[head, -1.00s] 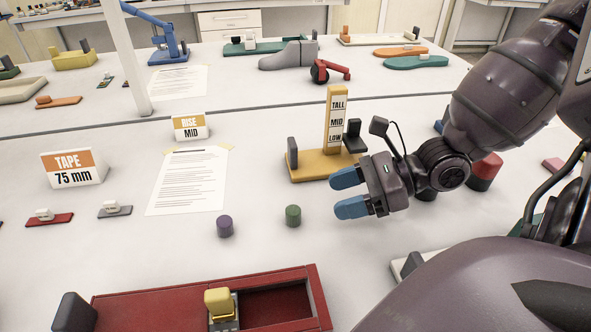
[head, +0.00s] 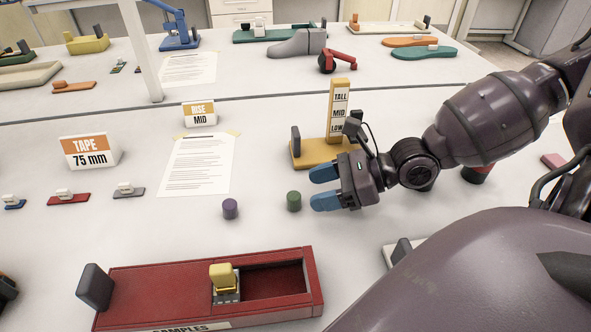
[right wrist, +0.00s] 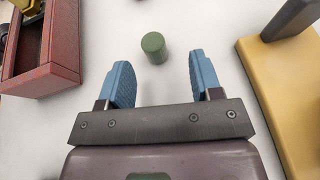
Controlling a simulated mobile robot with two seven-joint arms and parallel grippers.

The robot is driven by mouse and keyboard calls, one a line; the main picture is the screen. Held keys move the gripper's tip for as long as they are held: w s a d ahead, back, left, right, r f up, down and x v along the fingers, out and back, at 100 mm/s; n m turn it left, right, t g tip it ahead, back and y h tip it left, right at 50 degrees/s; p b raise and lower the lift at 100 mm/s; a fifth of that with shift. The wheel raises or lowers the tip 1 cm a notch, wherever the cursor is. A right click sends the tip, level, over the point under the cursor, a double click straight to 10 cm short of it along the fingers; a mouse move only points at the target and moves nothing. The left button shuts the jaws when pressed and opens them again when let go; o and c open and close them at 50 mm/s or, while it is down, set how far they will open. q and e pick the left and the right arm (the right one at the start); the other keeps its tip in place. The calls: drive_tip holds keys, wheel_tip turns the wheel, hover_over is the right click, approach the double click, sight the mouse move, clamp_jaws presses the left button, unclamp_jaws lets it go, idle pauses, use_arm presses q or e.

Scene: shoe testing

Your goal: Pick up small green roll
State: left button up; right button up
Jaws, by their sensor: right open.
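The small green roll (head: 294,201) stands upright on the white table, right of a purple roll (head: 230,208). My right gripper (head: 318,188) is open, its blue fingertips pointing left, just to the right of the green roll. In the right wrist view the green roll (right wrist: 153,47) lies ahead of the open fingers (right wrist: 158,75), between their lines and a little nearer the left finger. Nothing is between the fingers. My left gripper does not show.
A red samples tray (head: 140,283) lies in front on the table; its wall also shows in the right wrist view (right wrist: 62,45). A yellow height gauge (head: 312,155) stands just behind my right gripper. A paper sheet (head: 195,165) lies to the left.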

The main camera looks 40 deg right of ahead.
sight(298, 196)
drive_tip(key=shift+w+a+f, duration=0.15)
drive_tip(key=shift+w+a, duration=0.25)
drive_tip(key=shift+a, duration=0.35)
drive_tip(key=shift+w+a+p, duration=0.2)
drive_tip(key=shift+a+p, duration=0.05)
drive_tip(key=shift+p, duration=0.25)
drive_tip(key=shift+w+a+p, duration=0.1)
drive_tip(key=shift+a+p, duration=0.25)
drive_tip(key=shift+a, duration=0.05)
drive_tip(key=shift+w+p, duration=0.15)
drive_tip(key=shift+p, duration=0.15)
drive_tip(key=shift+w+a+f+p, duration=0.15)
drive_tip(key=shift+w+a+p, duration=0.15)
drive_tip(key=shift+p, duration=0.45)
drive_tip(key=shift+w+a+f+p, duration=0.15)
drive_tip(key=shift+a+f+p, duration=0.1)
drive_tip(key=shift+a+p, duration=0.1)
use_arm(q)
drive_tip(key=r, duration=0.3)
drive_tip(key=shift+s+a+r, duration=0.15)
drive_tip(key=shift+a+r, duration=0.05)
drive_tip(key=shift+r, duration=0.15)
use_arm(e)
drive_tip(key=shift+f, duration=0.15)
drive_tip(key=shift+a, duration=0.1)
drive_tip(key=shift+f, duration=0.1)
drive_tip(key=shift+c, duration=0.2)
